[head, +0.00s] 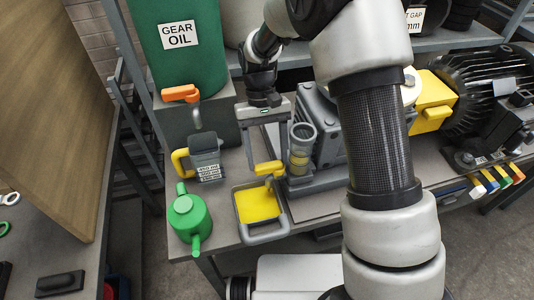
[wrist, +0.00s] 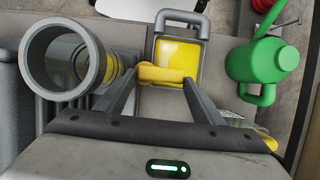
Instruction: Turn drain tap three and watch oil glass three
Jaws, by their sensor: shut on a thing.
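My gripper (head: 267,163) is shut on the yellow handle of a drain tap (head: 270,169), low on the front of the grey machine. In the wrist view my two fingers (wrist: 162,82) close in on the yellow handle (wrist: 160,73). The oil glass (head: 302,137), a clear upright cylinder, stands just right of my gripper, with yellow oil low in it. The wrist view looks down into this glass (wrist: 68,62) at left. A grey drip pan (head: 264,238) holding yellow oil sits below the tap. I cannot read a number on tap or glass.
A green oil can (head: 188,217) stands left of the pan. A grey jug with a yellow handle (head: 205,157) stands behind it, below the orange tap (head: 181,93) of the green gear oil drum (head: 180,55). A dark motor (head: 475,90) is at right.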

